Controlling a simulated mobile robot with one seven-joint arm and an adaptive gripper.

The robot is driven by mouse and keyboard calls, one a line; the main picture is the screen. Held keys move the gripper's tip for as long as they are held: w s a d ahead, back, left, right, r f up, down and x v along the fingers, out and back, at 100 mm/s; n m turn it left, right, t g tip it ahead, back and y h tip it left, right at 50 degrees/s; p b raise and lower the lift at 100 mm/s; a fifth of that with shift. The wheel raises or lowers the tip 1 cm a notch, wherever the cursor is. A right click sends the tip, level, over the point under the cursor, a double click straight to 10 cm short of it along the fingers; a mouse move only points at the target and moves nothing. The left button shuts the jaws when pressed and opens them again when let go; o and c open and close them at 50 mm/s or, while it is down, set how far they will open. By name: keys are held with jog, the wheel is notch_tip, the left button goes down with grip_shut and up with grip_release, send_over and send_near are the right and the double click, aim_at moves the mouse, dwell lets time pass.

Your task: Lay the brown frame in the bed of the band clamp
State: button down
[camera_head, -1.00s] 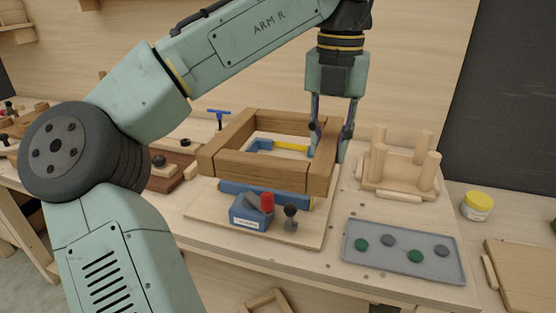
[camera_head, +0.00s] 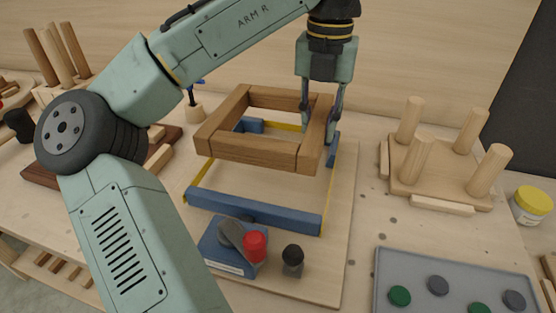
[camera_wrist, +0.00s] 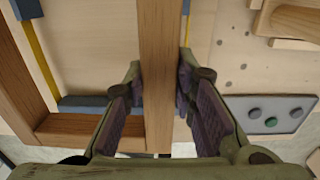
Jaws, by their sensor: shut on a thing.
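The brown frame (camera_head: 240,153) is a square of wooden bars. In the head view it is held up above the band clamp, with a gap showing below its front bar. The band clamp has blue corner bars (camera_head: 255,210), a yellow band and a base with a grey lever and red knob (camera_head: 255,246). My gripper (camera_head: 320,120) is shut on the frame's right bar. In the wrist view my gripper (camera_wrist: 163,105) has a finger pad on each side of that bar (camera_wrist: 158,60). Part of the clamp's far side is hidden behind the frame.
A wooden rack with upright pegs (camera_head: 440,188) stands to the right. A grey tray (camera_head: 450,270) with green and grey discs lies front right, near a yellow-lidded jar (camera_head: 532,204). A black knob (camera_head: 292,256) stands beside the clamp's lever.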

notch_tip(320, 180, down, 10)
jog(key=shift+r, duration=0.15)
dwell(0.3)
jog(key=c, duration=1.3)
grip_release()
notch_tip(320, 180, up, 12)
jog(key=shift+s+d+p, duration=0.1)
jog(key=shift+p, duration=0.2)
